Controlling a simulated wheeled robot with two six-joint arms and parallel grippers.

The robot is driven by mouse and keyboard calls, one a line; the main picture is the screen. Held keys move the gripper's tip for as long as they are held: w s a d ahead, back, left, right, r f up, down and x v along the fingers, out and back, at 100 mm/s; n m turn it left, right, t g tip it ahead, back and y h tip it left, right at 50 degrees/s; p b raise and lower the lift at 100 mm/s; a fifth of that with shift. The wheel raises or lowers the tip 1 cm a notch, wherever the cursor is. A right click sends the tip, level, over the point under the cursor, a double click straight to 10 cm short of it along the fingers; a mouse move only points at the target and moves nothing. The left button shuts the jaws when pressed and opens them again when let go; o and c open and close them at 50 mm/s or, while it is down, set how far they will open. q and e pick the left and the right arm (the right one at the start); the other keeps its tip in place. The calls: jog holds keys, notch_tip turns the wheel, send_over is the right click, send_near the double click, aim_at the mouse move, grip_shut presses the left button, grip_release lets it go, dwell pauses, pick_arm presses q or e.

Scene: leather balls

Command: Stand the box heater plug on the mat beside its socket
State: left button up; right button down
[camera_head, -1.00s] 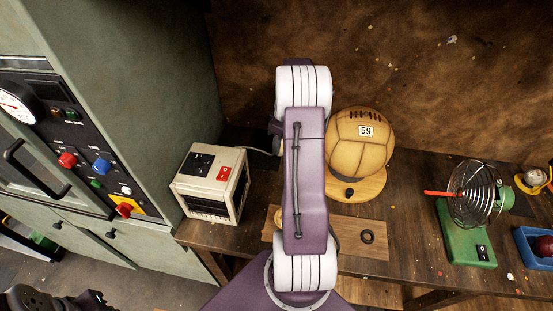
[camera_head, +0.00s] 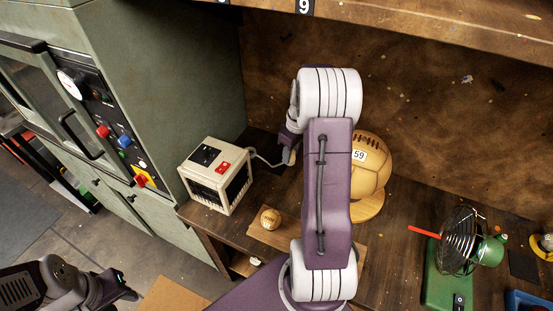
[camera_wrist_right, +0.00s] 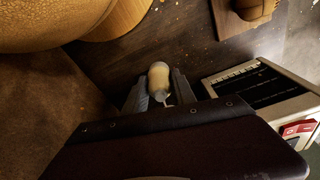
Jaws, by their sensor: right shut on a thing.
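The box heater (camera_head: 217,172) is a cream box with a dark grille and a red switch, at the left end of the bench. Its pale cord (camera_head: 266,160) runs right to my right gripper (camera_head: 287,152), which is partly hidden behind my arm. In the right wrist view my right gripper (camera_wrist_right: 158,92) is shut on the cream plug (camera_wrist_right: 158,76), with the heater (camera_wrist_right: 262,92) to the right. A dark patch (camera_head: 264,144), perhaps the mat, lies behind the heater. I cannot make out the socket. My left gripper (camera_head: 122,290) is at lower left, its jaws unclear.
A large leather ball (camera_head: 370,165) on a round wooden base (camera_head: 370,207) stands just right of my right arm. A small ball (camera_head: 270,219) sits on a wooden board (camera_head: 262,235) in front. A green fan (camera_head: 462,245) stands further right. A tall green cabinet (camera_head: 165,95) stands left.

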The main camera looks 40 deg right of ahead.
jog(key=w+f, duration=0.1)
jog(key=w, duration=0.2)
jog(key=w+f+p, duration=0.1)
jog(key=w+f, duration=0.1)
jog(key=w, duration=0.1)
jog(key=w+f, duration=0.2)
jog(key=w, duration=0.1)
jog(key=shift+d+f+p, duration=0.15)
jog(key=shift+d+p, duration=0.1)
jog(key=shift+p, duration=0.05)
jog(key=shift+s+f, duration=0.1)
jog(key=shift+f, duration=0.2)
notch_tip(320, 180, down, 3)
jog(key=shift+r+p, duration=0.1)
jog(key=shift+p, duration=0.35)
jog(key=shift+f, duration=0.4)
jog(key=shift+f, duration=0.1)
jog(key=c, duration=1.1)
grip_release()
jog(key=shift+o, duration=0.4)
